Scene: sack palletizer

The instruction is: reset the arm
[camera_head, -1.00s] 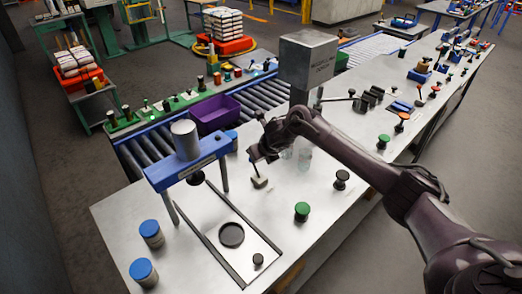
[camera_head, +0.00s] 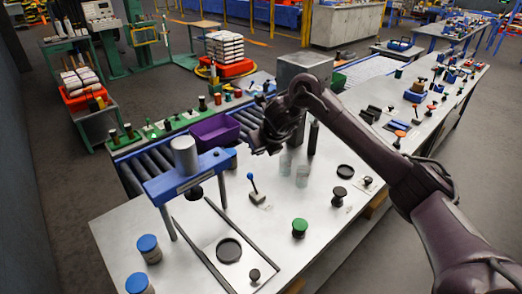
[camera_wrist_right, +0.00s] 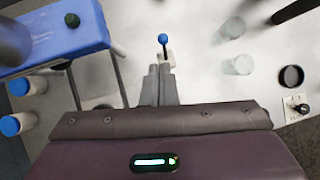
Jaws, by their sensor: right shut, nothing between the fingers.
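My right arm comes in from the right in the head view. Its dark right gripper (camera_head: 262,146) is above the metal table (camera_head: 330,225), beside the blue press frame (camera_head: 187,178). The fingers also show in the wrist view (camera_wrist_right: 158,72), close together and with nothing held. A small lever with a blue ball (camera_head: 252,177) stands on the table below the gripper. In the wrist view the blue ball (camera_wrist_right: 163,39) shows just beyond the fingertips, apart from them as far as I can tell. My left gripper is not in view.
Two clear glass cylinders (camera_head: 302,177) stand right of the lever. A green knob (camera_head: 299,228) and a black knob (camera_head: 338,196) are nearer the front edge. Blue-capped jars (camera_head: 149,248) stand at left. A purple bin (camera_head: 214,132) sits by the roller conveyor (camera_head: 150,165).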

